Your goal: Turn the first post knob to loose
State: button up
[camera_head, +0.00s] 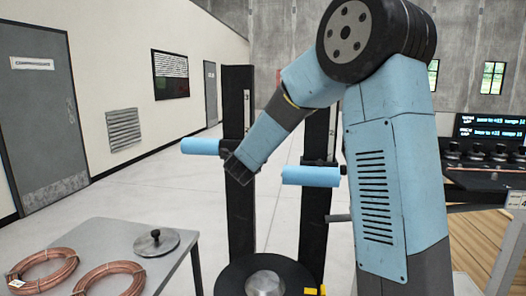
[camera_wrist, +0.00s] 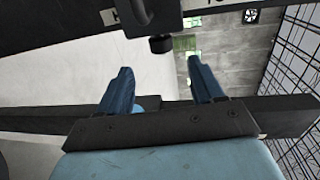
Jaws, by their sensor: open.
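Two dark upright posts stand side by side in the head view, the left post (camera_head: 238,90) and the right post (camera_head: 316,130). Each carries a light blue roller, the left roller (camera_head: 200,146) and the right roller (camera_head: 311,176). My gripper (camera_head: 236,166) is in front of the left post and hides part of it, including any knob there. In the wrist view my gripper (camera_wrist: 163,80) is open, with nothing between its fingers. A small black knob (camera_wrist: 160,44) shows beyond the fingertips, apart from them, near a dark post (camera_wrist: 70,34) crossing the top.
A grey table (camera_head: 110,234) at the lower left holds copper coils (camera_head: 45,268) and a round metal disc (camera_head: 157,242). A dark round base with a metal dome (camera_head: 265,283) is at the bottom middle. A console (camera_head: 488,150) stands at the right. The floor behind the table is clear.

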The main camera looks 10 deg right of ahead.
jog(key=x, duration=1.1)
jog(key=c, duration=1)
jog(key=shift+f, duration=0.1)
jog(key=shift+f+t, duration=0.1)
jog(key=shift+t, duration=0.4)
jog(key=shift+t+h, duration=0.9)
jog(key=shift+t, duration=0.7)
jog(key=shift+o, duration=0.2)
